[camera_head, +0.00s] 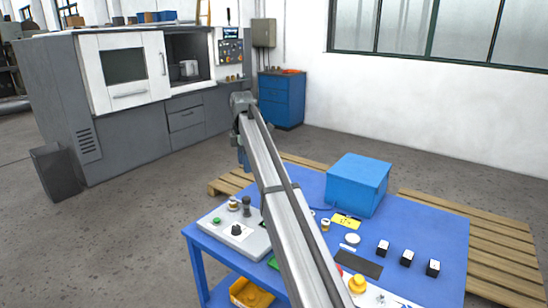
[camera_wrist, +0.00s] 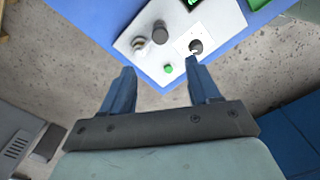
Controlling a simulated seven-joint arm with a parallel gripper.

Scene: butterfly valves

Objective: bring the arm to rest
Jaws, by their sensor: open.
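My arm reaches out over the blue table (camera_head: 425,225) in the head view, with my gripper (camera_head: 243,160) at its far end. The gripper's blue fingers hang down above the left back side of the table. In the wrist view, my gripper (camera_wrist: 159,70) has its two fingers spread wide apart with nothing between them. Beyond the fingertips lie the edge of a grey control panel (camera_wrist: 150,62) and the concrete floor. The panel carries a green button (camera_wrist: 168,68), a black knob (camera_wrist: 196,46) and a dark grey post (camera_wrist: 160,32). My arm hides part of the table.
A blue box (camera_head: 357,185) stands at the table's back, beside a yellow label (camera_head: 346,221). Wooden pallets (camera_head: 500,245) lie behind; a grey machine (camera_head: 65,105) stands left. Open floor separates them.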

